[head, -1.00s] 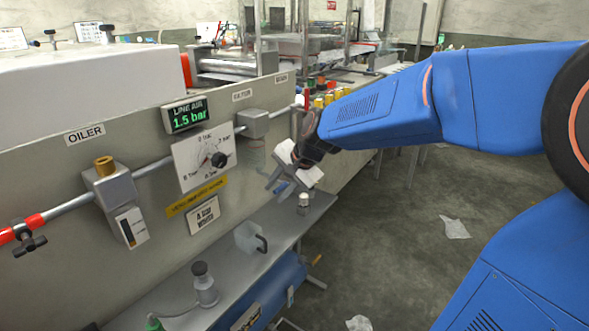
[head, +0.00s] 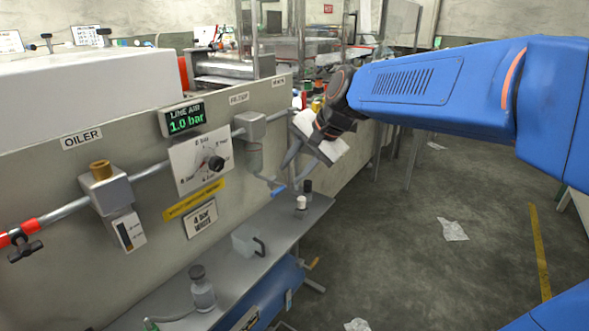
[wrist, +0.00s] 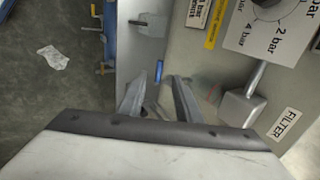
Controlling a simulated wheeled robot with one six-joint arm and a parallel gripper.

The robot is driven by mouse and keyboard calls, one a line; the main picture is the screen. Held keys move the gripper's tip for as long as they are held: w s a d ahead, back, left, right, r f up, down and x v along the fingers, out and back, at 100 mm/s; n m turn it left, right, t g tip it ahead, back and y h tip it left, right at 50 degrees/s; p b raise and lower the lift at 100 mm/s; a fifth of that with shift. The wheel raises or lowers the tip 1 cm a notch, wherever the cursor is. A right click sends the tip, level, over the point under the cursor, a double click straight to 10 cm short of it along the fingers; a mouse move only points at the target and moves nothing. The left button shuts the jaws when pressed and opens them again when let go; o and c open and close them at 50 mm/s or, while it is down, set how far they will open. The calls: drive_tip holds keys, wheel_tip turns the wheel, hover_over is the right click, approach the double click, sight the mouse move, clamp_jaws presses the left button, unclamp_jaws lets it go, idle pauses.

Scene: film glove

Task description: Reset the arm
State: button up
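My blue arm (head: 430,85) reaches in from the right, with my gripper (head: 290,170) in front of the grey panel near the filter. In the wrist view, my gripper's (wrist: 157,82) two grey fingers stand apart with nothing held between them. A small blue part shows beyond the fingertips. The regulator dial (head: 190,160) with its black knob (head: 215,163) is left of my gripper and apart from it. The line air display (head: 186,118) reads 1.0 bar.
The filter (head: 250,125) and the oiler (head: 108,185) sit on the pipe along the panel. A shelf (head: 215,275) below holds a clear jug (head: 247,241), a bottle (head: 202,290) and small containers. Floor at right is mostly open, with paper scraps (head: 452,229).

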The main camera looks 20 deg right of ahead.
drive_tip(key=s+d+f+n+h, duration=0.2)
drive_tip(key=s+f+n, duration=0.3)
drive_tip(key=s, duration=0.6)
drive_tip(key=s+d+f+n+h, duration=0.2)
drive_tip(key=s+d+f+n, duration=0.2)
drive_tip(key=s, duration=0.8)
wheel_tip(320, 180, down, 3)
drive_tip(key=shift+s+d+r+n+g, duration=0.2)
drive_tip(key=shift+n+g, duration=0.2)
drive_tip(key=shift+n, duration=0.5)
drive_tip(key=shift+c, duration=0.7)
